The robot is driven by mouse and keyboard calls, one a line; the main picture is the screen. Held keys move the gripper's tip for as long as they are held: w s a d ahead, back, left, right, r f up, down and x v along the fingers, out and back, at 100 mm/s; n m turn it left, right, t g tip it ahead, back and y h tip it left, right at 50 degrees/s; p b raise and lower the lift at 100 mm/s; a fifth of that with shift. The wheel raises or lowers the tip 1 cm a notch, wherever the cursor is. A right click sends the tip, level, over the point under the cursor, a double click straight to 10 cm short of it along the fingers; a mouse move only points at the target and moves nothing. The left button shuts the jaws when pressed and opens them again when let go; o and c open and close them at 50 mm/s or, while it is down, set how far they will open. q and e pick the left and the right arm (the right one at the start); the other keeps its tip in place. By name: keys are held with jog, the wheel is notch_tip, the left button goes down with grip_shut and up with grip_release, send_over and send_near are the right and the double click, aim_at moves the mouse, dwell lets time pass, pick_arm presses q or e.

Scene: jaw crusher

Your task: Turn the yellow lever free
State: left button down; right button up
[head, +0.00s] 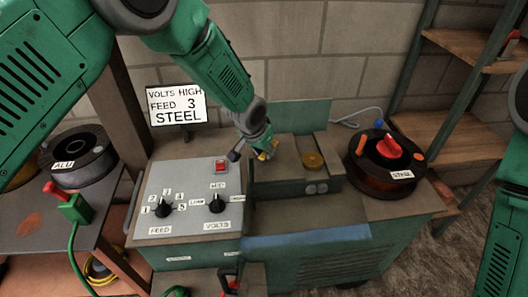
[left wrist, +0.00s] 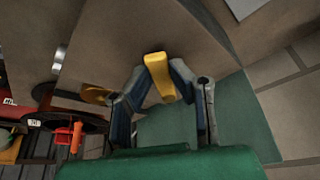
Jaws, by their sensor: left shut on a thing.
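The yellow lever (left wrist: 159,76) sits between the two fingers of my left gripper (left wrist: 157,85) in the left wrist view, and the fingers are shut on it. In the head view my left gripper (head: 264,153) reaches down to the grey-brown machine top, with a little yellow of the lever (head: 268,155) showing at its tips. Most of the lever is hidden there by the gripper. My right gripper is not in view; only part of a green arm shows at the right edge.
A control panel (head: 190,193) with two black knobs and a red switch lies left of the lever. A sign (head: 177,106) stands behind. An ALU spool (head: 78,157) is at far left.

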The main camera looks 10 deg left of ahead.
pick_arm(q)
jog(key=shift+w+r, duration=0.2)
jog(key=shift+w, duration=0.05)
jog(key=c, duration=1.7)
grip_release()
jog(key=shift+o, duration=1.3)
jog(key=shift+f, duration=0.1)
jog(key=shift+d+f, duration=0.15)
jog(key=shift+s+r, duration=0.1)
jog(key=shift+r, duration=0.2)
jog(key=v, duration=1.1)
jog(key=shift+r, duration=0.1)
